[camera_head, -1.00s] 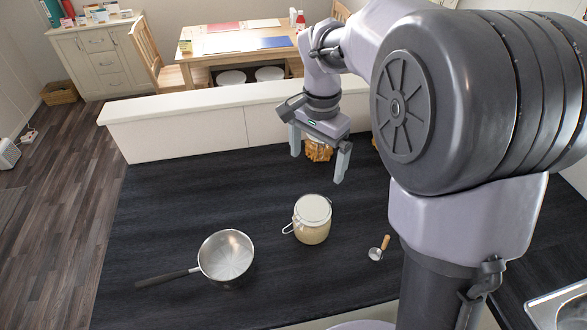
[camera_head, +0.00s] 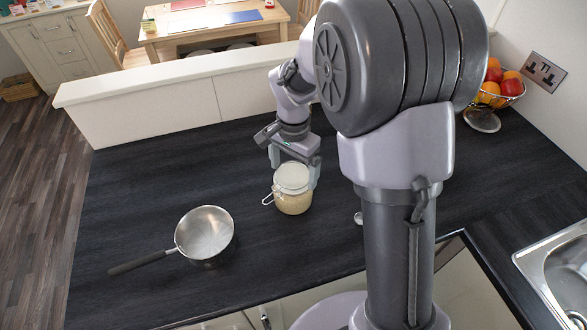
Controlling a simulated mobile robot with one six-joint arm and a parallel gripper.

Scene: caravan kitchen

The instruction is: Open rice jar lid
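The rice jar (camera_head: 292,202) is a squat glass jar with pale contents, standing upright on the dark worktop. Its cream lid (camera_head: 292,178) is on, and a wire clasp (camera_head: 267,199) sticks out at its left side. My gripper (camera_head: 294,170) points down at the jar's far side with its fingers spread. One finger shows at the lid's back left and the other along its right edge. I cannot tell whether either finger touches the jar, as the lid partly hides the space between them.
A steel saucepan (camera_head: 205,233) stands left of the jar, its dark handle pointing left. A scoop (camera_head: 358,218) is mostly hidden behind my arm. A wire fruit bowl (camera_head: 505,92) stands at the back right, a sink (camera_head: 560,262) at the right.

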